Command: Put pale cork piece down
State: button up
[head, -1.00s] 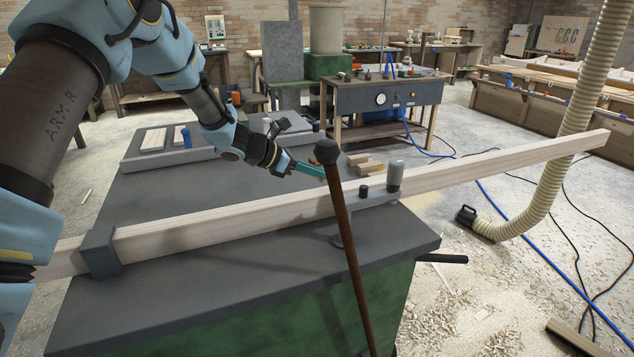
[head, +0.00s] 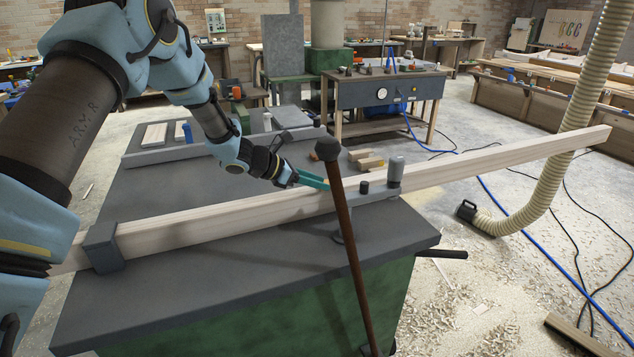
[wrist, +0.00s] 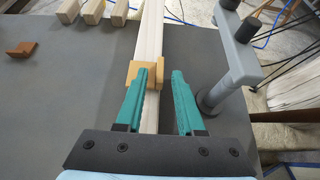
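In the wrist view, a tan-orange cork piece (wrist: 135,73) sits at the pale wooden beam (wrist: 151,35), beyond the fingertips and partly hidden by the left finger. My gripper (wrist: 160,72) has its two teal fingers apart, with a clear gap between them. The left fingertip overlaps the cork piece in the picture; I cannot tell whether they touch. The right finger is clear of it. In the head view, my gripper (head: 313,181) is low over the beam, just left of the dark ball-topped lever. A darker brown piece (wrist: 21,49) lies on the grey bench top at left.
The ball-topped lever (head: 345,230) stands in front of the beam. A grey clamp post (wrist: 236,50) rises right of my fingers. Several small wood blocks (head: 366,160) lie behind the beam. The bench top (head: 190,265) is clear in front.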

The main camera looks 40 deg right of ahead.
jog(key=shift+r, duration=0.25)
jog(key=shift+w+a, duration=0.2)
jog(key=shift+a, duration=0.1)
jog(key=b+v, duration=0.2)
jog(key=v, duration=0.9)
jog(key=shift+a+r+b, duration=0.1)
jog(key=shift+r+b, duration=0.1)
jog(key=shift+b, duration=0.1)
jog(key=shift+a, duration=0.35)
jog(key=s+a+m+t+y, duration=0.2)
jog(key=a+m+y, duration=0.3)
jog(key=a, duration=1.8)
jog(key=s+a+m+t+y, duration=0.2)
jog(key=a+m, duration=0.8)
jog(key=a, duration=1.4)
jog(key=t+y, duration=0.2)
jog(key=y, duration=0.2)
jog(key=shift+s, duration=0.4)
